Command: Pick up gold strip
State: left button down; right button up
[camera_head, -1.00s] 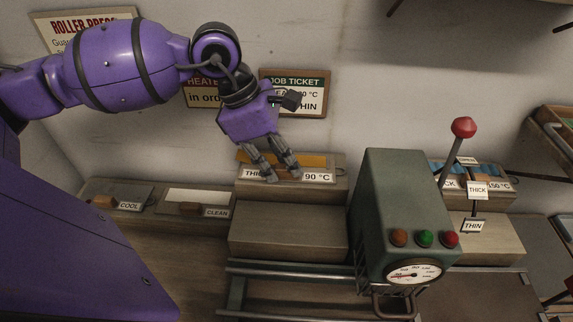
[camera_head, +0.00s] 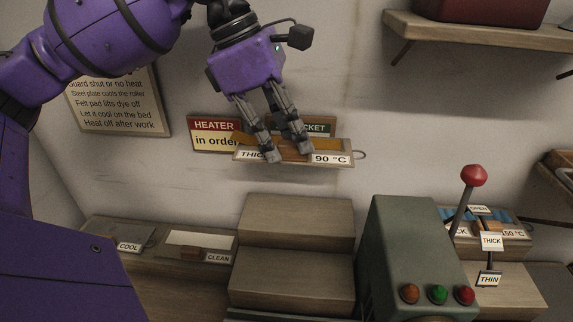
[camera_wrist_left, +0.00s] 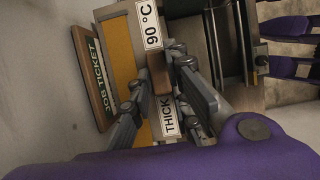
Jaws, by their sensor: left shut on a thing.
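The gold strip (camera_head: 325,143) lies flat on a thin board whose front edge carries the labels THICK (camera_head: 252,155) and 90 °C (camera_head: 331,159). It also shows in the left wrist view as a long gold band (camera_wrist_left: 124,62). My left gripper (camera_head: 288,153) is shut on the brown block (camera_wrist_left: 160,75) at the board's front edge, between the two labels. The board hangs roughly level in the air, above the wooden steps and in front of the wall signs. The fingers hide part of the strip. My right gripper is not in view.
The wooden step block (camera_head: 297,222) below has a bare top. The green press (camera_head: 410,245) with a red-knobbed lever (camera_head: 474,175) stands to its right. COOL (camera_head: 129,246) and CLEAN (camera_head: 218,258) places are at left. A HEATER sign (camera_head: 213,127) is behind the board.

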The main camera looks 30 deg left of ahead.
pick_arm(q)
notch_tip(320, 180, up, 12)
jog(key=p, duration=0.1)
jog(key=shift+r, duration=0.2)
dwell(0.9)
